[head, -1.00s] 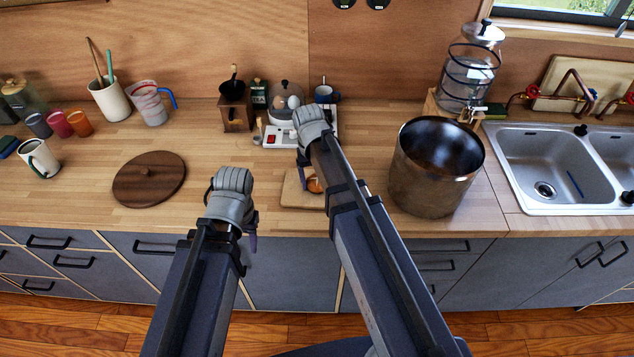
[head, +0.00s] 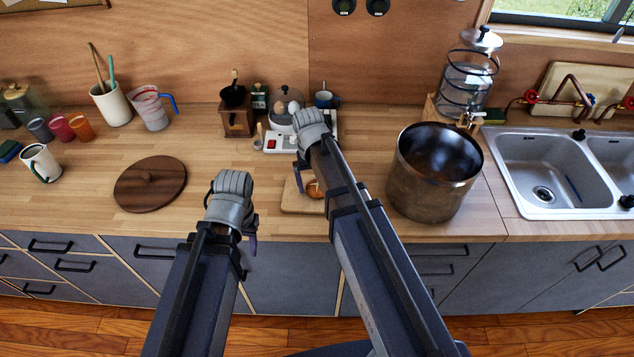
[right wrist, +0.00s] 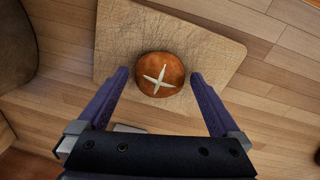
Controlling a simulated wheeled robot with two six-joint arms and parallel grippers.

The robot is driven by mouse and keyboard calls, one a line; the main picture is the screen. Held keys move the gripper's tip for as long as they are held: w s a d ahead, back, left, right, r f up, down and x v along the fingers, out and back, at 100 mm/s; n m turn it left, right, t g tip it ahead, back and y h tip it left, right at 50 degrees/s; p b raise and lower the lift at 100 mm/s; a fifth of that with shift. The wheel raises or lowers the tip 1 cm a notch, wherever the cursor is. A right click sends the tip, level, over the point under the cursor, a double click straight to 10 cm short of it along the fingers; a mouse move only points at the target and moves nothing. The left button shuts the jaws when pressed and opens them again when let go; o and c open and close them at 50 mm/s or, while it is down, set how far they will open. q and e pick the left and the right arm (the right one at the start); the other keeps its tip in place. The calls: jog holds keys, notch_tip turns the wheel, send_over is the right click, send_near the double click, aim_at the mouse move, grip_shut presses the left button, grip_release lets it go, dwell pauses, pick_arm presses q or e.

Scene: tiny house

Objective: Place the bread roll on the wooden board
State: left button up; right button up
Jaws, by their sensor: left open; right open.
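The bread roll (right wrist: 160,74) is round and brown with a pale cross on top. In the right wrist view it rests on the wooden board (right wrist: 215,52), near its edge. In the head view the roll (head: 315,189) and the board (head: 296,203) are partly hidden by my right arm. My right gripper (right wrist: 158,80) is open above the roll, with one finger on each side and gaps between them and the roll. My left gripper (head: 247,238) hangs near the counter's front edge, apart from the roll; it is open, with its fingers partly hidden.
A large dark pot (head: 432,185) stands right of the board. A round wooden lid (head: 150,183) lies to the left. A white tray (head: 272,145) with a cooker and small items is behind the board. The sink (head: 545,165) is at the far right.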

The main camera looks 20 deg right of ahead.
aim_at(313, 185)
notch_tip(313, 185, up, 11)
jog(key=a+p, duration=0.1)
jog(key=p, duration=1)
jog(key=s+a+n, duration=0.2)
jog(key=s+a, duration=0.2)
jog(key=s, duration=0.3)
jog(key=s+a+n, duration=0.3)
jog(key=s+a, duration=0.2)
jog(key=s, duration=0.3)
jog(key=shift+a+b, duration=0.3)
